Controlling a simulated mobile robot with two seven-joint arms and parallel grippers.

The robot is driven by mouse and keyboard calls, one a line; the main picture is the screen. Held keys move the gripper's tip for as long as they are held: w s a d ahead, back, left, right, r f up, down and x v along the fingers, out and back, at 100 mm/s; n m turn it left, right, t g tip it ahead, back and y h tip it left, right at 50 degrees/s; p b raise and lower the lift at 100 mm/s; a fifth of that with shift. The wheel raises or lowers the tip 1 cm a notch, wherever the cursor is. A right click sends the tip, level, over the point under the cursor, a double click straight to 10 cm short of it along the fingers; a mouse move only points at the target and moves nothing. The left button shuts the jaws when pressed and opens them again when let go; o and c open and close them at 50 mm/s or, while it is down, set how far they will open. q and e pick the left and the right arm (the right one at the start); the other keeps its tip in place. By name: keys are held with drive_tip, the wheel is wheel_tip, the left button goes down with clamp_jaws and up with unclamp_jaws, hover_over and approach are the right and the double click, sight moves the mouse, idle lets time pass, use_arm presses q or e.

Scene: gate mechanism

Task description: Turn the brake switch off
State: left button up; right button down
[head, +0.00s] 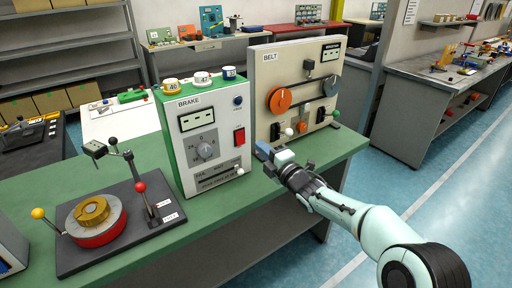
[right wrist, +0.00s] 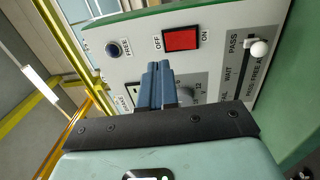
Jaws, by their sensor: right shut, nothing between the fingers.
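The brake box (head: 205,150) is a white-fronted, green-sided panel marked BRAKE, standing on the green bench. Its red switch (head: 239,136) is on the right part of the front. In the right wrist view the red switch (right wrist: 181,39) lies between the words OFF and ON; which way it is tipped I cannot tell. My right gripper (head: 265,153) is to the right of the brake box front, below the switch's height. In the right wrist view its blue fingers (right wrist: 158,78) are together and empty, pointing toward the panel, with the switch beyond and slightly right of the tips. My left gripper is not in view.
The brake box also has a grey dial (head: 204,146), a blue button (head: 238,101) and a white-knobbed slider (head: 240,170). The belt box (head: 293,75) stands close behind on the right. A dark-based device with a red and brass disc (head: 95,219) stands left on the bench.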

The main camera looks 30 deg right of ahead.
drive_tip(key=s, duration=0.5)
drive_tip(key=shift+d+r, duration=0.15)
drive_tip(key=shift+r, duration=0.1)
idle(0.3)
drive_tip(key=s+a+f+m+g+p, duration=0.25)
drive_tip(key=f+m, duration=0.25)
drive_tip(key=f, duration=0.6)
drive_tip(key=s+a+f+m+g+p, duration=0.2)
drive_tip(key=s+a+f+m+g, duration=0.15)
drive_tip(key=f, duration=0.85)
drive_tip(key=s+a+f+m+g+p, duration=0.2)
drive_tip(key=a+f+m+g, duration=0.25)
drive_tip(key=f, duration=0.65)
drive_tip(key=s+a+f+m+g+y+p, duration=0.1)
drive_tip(key=s+a+f+m+g, duration=0.3)
drive_tip(key=s, duration=1)
drive_tip(key=s+a+f+m+g+y+p, duration=0.1)
drive_tip(key=s+a+f+m+g+p, duration=0.3)
drive_tip(key=s+a, duration=0.4)
drive_tip(key=s+f+m+g, duration=0.1)
drive_tip(key=s+f+m, duration=0.1)
drive_tip(key=s, duration=0.4)
drive_tip(key=shift+a+f, duration=0.15)
drive_tip(key=shift+f, duration=0.25)
